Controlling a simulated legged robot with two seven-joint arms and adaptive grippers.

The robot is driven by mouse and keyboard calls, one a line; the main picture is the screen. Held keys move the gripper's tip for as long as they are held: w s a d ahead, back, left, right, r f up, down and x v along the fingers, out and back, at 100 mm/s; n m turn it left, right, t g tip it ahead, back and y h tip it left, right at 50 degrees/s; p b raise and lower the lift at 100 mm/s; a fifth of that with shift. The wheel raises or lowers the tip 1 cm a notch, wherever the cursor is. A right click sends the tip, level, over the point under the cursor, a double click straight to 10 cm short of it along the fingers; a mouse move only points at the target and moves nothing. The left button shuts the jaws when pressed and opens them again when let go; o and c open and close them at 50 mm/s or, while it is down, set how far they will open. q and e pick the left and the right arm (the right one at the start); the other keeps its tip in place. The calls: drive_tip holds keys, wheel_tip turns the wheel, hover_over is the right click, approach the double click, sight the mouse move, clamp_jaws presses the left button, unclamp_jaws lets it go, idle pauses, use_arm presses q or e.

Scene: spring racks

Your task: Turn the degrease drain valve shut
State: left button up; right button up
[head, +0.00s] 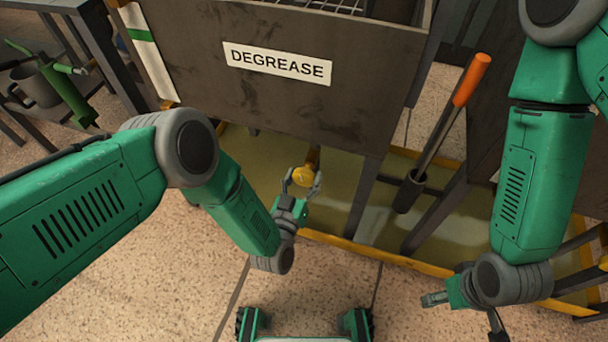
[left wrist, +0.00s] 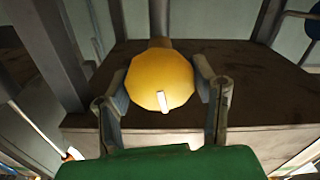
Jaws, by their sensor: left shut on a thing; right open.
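The degrease tank (head: 270,95) is a dark grey box with a white DEGREASE label (head: 277,64) on its front. Below its front edge is the yellow drain valve knob (head: 302,176), on a yellow-brown pipe. In the left wrist view the knob (left wrist: 160,82) is a faceted yellow disc with a small white mark (left wrist: 163,101) low on its face. My left gripper (head: 303,182) is shut on the knob, with one finger on each side of it. My right gripper (head: 462,305) is open and empty over the floor at the lower right, well away from the valve.
A yellow-edged drip tray (head: 375,248) lies under the tank, with table legs standing in it. An orange-handled tool (head: 470,80) stands in a dark holder right of the tank. Front floor is open.

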use_arm(q)
drive_tip(key=shift+s+f+m, duration=0.15)
drive_tip(key=shift+m, duration=0.45)
drive_tip(key=shift+s+f+m, duration=0.1)
drive_tip(key=shift+f+m, duration=0.05)
drive_tip(key=shift+m, duration=0.45)
drive_tip(key=o, duration=1.2)
drive_tip(key=shift+w+r, duration=0.1)
drive_tip(key=shift+w, duration=0.05)
drive_tip(key=v, duration=1.2)
